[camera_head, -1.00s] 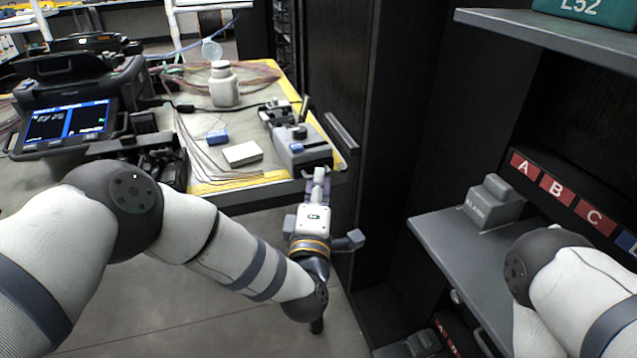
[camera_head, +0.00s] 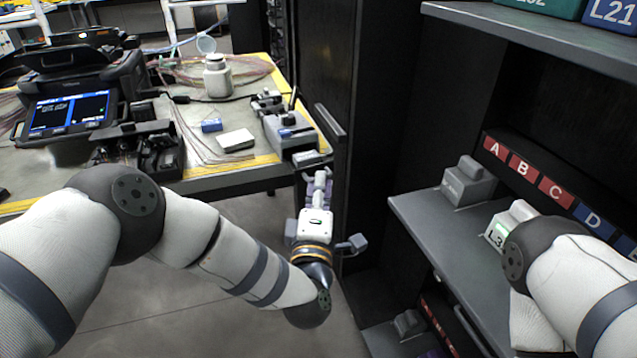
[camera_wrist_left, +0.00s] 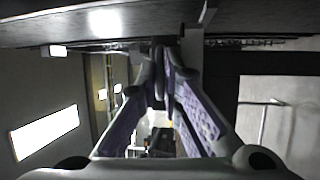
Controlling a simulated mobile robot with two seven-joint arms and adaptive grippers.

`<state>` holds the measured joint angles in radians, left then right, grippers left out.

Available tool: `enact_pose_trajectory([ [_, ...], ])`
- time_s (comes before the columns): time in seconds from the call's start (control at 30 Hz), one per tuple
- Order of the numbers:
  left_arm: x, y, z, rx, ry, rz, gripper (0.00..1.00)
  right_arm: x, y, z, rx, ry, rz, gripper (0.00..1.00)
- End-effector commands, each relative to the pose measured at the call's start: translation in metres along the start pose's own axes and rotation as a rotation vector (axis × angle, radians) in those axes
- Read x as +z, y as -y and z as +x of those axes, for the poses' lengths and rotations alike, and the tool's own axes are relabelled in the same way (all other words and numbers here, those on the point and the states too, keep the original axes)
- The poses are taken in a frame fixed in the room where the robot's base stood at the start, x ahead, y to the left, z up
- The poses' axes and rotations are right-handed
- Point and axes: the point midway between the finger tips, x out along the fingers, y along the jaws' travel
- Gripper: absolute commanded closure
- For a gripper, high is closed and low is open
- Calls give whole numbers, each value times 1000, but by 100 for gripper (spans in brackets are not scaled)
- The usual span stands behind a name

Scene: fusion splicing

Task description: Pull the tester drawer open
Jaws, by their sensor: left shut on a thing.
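The grey tester (camera_head: 287,132) stands at the right front corner of the work table. A small grey front piece (camera_head: 312,158), which looks like its drawer, sits at the table edge; how far it is out is hard to tell. My left gripper (camera_head: 319,178) is just in front of and below that piece, its purple-padded fingers pointing at it. In the left wrist view the fingertips (camera_wrist_left: 164,48) close together under a dark edge, on what seems to be the drawer's handle, which is mostly hidden. My right arm comes in from the right; its gripper is not visible.
A black cabinet with a handle (camera_head: 330,122) stands close right of my left gripper. A grey shelf (camera_head: 420,210) carries grey boxes and lettered labels. A splicer (camera_head: 75,95), a white bottle (camera_head: 217,77) and loose fibres occupy the table. Open floor lies in front.

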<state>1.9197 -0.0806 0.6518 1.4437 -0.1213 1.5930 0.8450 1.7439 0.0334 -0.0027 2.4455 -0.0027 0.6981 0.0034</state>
Motion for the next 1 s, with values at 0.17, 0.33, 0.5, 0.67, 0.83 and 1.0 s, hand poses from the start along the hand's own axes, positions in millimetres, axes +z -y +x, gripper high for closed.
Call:
enact_pose_trajectory([
  [0.17,-1,0,0,0,-2,1,73,0,0,0,0,0,0,60],
  [0.33,0,0,0,-1,-2,0,73,0,0,0,0,0,0,60],
  [0.5,0,1,-4,-2,0,0,73,0,0,0,0,1,0,60],
  [0.67,0,2,-39,-7,2,-1,73,0,0,0,0,1,0,60],
  [0.83,0,2,-85,-5,2,0,73,0,0,0,0,1,0,60],
  [1.0,0,2,-113,-4,-1,-1,73,0,0,0,0,1,0,60],
])
